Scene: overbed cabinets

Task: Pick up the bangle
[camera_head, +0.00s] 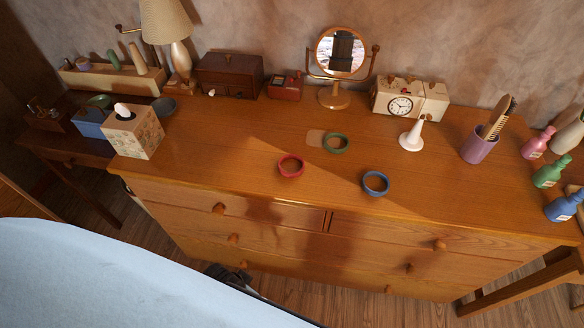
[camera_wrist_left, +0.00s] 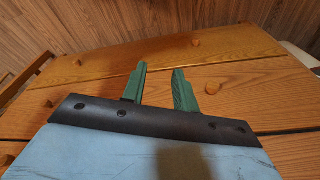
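I cannot make out the left fingers in the head view. My right gripper is in neither view.
A round mirror (camera_head: 341,52), a clock (camera_head: 401,105) and a white cone holder (camera_head: 412,137) stand behind the rings. A purple cup (camera_head: 478,147) and bottles (camera_head: 549,171) are at right. A tissue box (camera_head: 135,134) stands at left. The dresser top is clear around the rings.

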